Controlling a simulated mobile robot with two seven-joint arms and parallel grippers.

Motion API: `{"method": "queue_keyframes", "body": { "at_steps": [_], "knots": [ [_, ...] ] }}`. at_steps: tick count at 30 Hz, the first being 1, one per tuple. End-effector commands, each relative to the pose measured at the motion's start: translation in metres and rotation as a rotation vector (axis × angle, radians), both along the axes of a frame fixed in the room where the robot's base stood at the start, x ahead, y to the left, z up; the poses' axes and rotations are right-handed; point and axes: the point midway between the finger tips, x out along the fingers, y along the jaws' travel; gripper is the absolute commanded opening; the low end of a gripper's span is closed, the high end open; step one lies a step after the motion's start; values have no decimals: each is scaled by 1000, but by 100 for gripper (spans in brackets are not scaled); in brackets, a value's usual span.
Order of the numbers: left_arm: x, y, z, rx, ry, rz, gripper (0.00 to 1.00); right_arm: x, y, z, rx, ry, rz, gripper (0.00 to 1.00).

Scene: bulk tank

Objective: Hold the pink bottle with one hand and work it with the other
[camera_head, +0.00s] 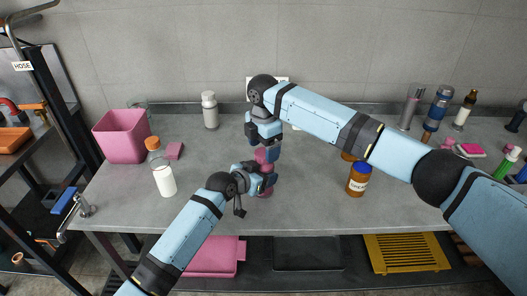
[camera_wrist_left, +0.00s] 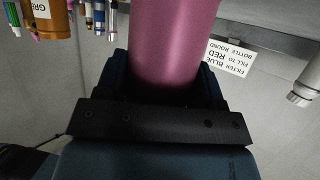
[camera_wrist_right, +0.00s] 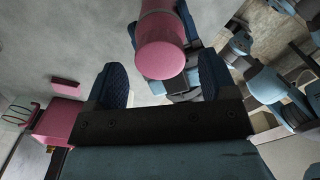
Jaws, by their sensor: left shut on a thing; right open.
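The pink bottle (camera_head: 265,158) stands over the middle of the counter, partly hidden by both grippers. My left gripper (camera_head: 263,179) is shut around its body. In the left wrist view the pink body (camera_wrist_left: 172,45) fills the space between the jaws. My right gripper (camera_head: 265,146) is open at the top of the bottle, pointing down. In the right wrist view the bottle's round pink top (camera_wrist_right: 160,58) lies between the spread fingers, with gaps on both sides. Whether the bottle's base touches the counter is hard to tell.
A white bottle with an orange cap (camera_head: 163,177), a pink bin (camera_head: 121,137) and a pink block (camera_head: 174,151) are at left. A grey bottle (camera_head: 210,111) stands behind. A brown blue-capped jar (camera_head: 358,181) stands right of the grippers. Several bottles crowd the far right.

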Motion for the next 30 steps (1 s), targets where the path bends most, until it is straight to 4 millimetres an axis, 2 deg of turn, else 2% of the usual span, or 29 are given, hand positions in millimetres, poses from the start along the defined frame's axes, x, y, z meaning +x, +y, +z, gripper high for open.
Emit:
{"method": "queue_keyframes", "body": {
  "at_steps": [1, 5, 12, 13, 14, 22, 30],
  "knots": [
    [0, 0, 0, 0, 0, 0, 0, 0, 0, 9, 2, -2, 1, 78],
    [0, 0, 0, 0, 0, 0, 0, 0, 0, 22, 1, -1, 0, 78],
    [0, 0, 0, 0, 0, 0, 0, 0, 0, 24, 0, 0, 0, 78],
    [0, 0, 0, 0, 0, 0, 0, 0, 0, 24, 0, 0, 1, 73],
    [0, 0, 0, 0, 0, 0, 0, 0, 0, 25, 0, 0, 4, 73],
    [0, 0, 0, 0, 0, 0, 0, 0, 1, 57, 1, 0, 181, 73],
    [0, 0, 0, 0, 0, 0, 0, 0, 0, 59, 0, 0, 198, 73]
  ]
}}
